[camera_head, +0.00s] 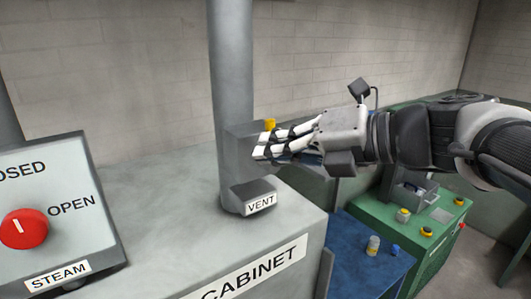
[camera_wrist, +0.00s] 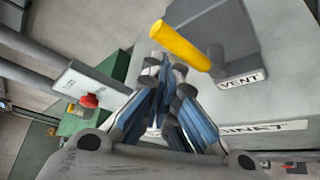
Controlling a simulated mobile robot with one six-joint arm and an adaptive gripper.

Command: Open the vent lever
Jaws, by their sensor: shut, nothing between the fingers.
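The vent lever has a yellow handle; only its tip (camera_head: 270,124) shows above my fingers in the head view. In the wrist view the yellow handle (camera_wrist: 182,46) slants down to the right, just beyond my fingertips. The grey vent box with the VENT label (camera_head: 261,204) sits at the foot of a grey pipe (camera_head: 230,90); the label also shows in the wrist view (camera_wrist: 241,79). My gripper (camera_head: 262,146) is shut and empty, close to the handle, beside the pipe. Its fingers (camera_wrist: 166,68) point toward the handle. I cannot tell whether they touch it.
The cabinet top (camera_head: 150,215) is mostly clear around the pipe. A STEAM panel with a red knob (camera_head: 24,228) stands at the left. A block wall stands behind.

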